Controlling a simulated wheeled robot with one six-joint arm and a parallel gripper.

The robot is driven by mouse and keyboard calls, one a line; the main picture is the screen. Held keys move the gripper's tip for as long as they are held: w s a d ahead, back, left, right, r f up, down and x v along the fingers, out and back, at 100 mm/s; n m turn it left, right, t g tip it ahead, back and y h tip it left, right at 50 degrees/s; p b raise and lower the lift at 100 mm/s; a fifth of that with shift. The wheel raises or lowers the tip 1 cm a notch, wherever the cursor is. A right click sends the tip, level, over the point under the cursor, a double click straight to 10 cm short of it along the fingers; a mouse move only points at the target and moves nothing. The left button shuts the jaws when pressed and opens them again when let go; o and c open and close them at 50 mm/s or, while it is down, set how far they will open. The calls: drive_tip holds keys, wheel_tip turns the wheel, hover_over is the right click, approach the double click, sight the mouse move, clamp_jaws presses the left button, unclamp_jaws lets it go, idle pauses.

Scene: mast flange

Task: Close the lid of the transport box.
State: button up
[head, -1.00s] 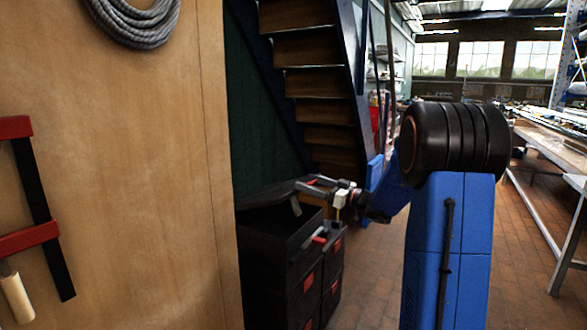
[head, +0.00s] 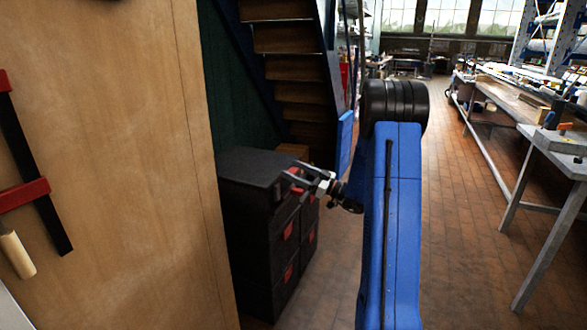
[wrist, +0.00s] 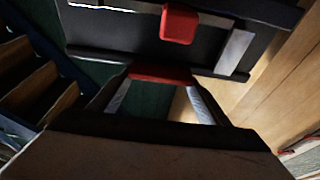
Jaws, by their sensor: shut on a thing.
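The transport box (head: 262,240) is a black stacked box with red latches, standing right of the wooden panel. Its dark lid (head: 255,166) lies low over the top in the head view; whether it sits fully flush I cannot tell. My gripper (head: 292,180) is at the lid's right front edge. In the wrist view, the grey fingers (wrist: 160,88) reach to a red bar at the dark edge, and they are shut on the lid there. A dark panel with a red latch (wrist: 180,22) and a grey strip (wrist: 236,52) lies beyond. The exact grip contact is partly hidden.
The wooden panel (head: 110,150) with a red clamp (head: 30,195) stands close on the left. A staircase (head: 290,80) rises behind the box. A workbench (head: 555,140) stands to the right. The brick floor (head: 460,230) between is clear.

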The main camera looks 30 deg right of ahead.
drive_tip(key=shift+s+a+f, duration=0.1)
drive_tip(key=shift+a+f, duration=0.05)
drive_tip(key=shift+f, duration=0.75)
drive_tip(key=o, duration=1.5)
drive_tip(key=v, duration=0.5)
drive_tip(key=r+v, duration=0.1)
drive_tip(key=v, duration=1.1)
drive_tip(key=shift+d+r, duration=0.25)
drive_tip(key=shift+d, duration=0.1)
